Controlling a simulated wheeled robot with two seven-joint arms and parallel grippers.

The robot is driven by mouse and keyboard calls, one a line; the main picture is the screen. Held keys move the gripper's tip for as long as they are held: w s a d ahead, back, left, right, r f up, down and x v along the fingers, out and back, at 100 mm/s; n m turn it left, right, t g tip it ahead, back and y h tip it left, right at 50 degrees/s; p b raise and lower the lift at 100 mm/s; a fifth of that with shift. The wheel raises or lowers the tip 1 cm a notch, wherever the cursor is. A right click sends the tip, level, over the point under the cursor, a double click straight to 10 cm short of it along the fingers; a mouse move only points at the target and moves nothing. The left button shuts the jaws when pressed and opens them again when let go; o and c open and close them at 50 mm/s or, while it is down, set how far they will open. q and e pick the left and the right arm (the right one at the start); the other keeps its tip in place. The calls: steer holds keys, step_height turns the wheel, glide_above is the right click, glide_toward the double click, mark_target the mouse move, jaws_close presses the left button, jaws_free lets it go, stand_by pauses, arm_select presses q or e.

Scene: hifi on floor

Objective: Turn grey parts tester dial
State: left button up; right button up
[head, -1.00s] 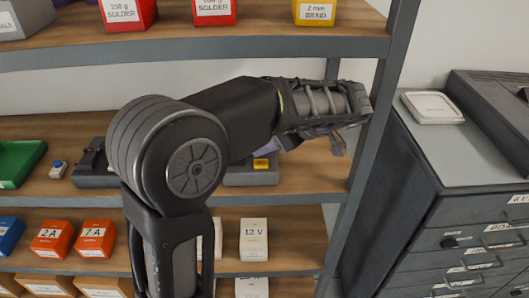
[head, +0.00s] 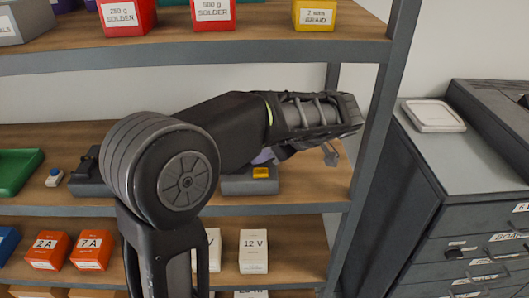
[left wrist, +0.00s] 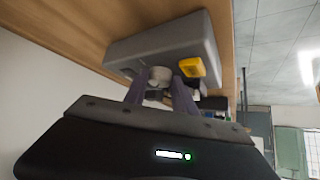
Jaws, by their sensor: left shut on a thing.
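The grey parts tester (head: 248,185) stands on the middle shelf, partly hidden behind my left arm in the head view. It has a yellow part (head: 261,172) on top. In the left wrist view the tester (left wrist: 165,45) appears tilted, with the yellow part (left wrist: 192,67) beside the fingers. My left gripper (left wrist: 163,84) has its purple fingers on either side of the pale round dial (left wrist: 157,73) and is shut on it. In the head view the fingers are mostly hidden by my wrist. My right gripper is not in view.
A dark grey device (head: 88,180), a small blue-and-white item (head: 54,177) and a green bin (head: 18,170) stand left on the same shelf. The upper shelf (head: 200,45) overhangs my arm. A shelf post (head: 372,130) and grey drawer cabinet (head: 440,170) are to the right.

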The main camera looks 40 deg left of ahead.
arm_select(q)
jaws_close()
steer(key=shift+s+f+m+t+b, duration=0.2)
steer(key=shift+m+t+b, duration=0.45)
steer(key=shift+b, duration=0.6)
steer(key=m+t+h+b, duration=0.1)
steer(key=m+b, duration=0.1)
steer(key=b, duration=0.1)
steer(key=m+t+b, duration=0.2)
steer(key=s+m+t+h+b, duration=0.1)
steer(key=m+b, duration=0.1)
steer(key=b, duration=0.1)
steer(key=shift+a+f+m+t+h+b, duration=0.1)
steer(key=shift+a+m+t+h+b, duration=0.15)
steer(key=shift+a+m+h+b, duration=0.1)
steer(key=shift+m+t+h+b, duration=0.35)
steer(key=shift+m+b, duration=0.1)
steer(key=shift+m, duration=0.35)
steer(key=shift+s+a+r+m+t+h+b, duration=0.15)
steer(key=shift+m+t+h+b, duration=0.1)
steer(key=shift+m+h, duration=0.25)
steer(key=shift+w+r+m+t+h+b, duration=0.1)
steer(key=shift+m+t+h+b, duration=0.15)
steer(key=shift+m, duration=0.35)
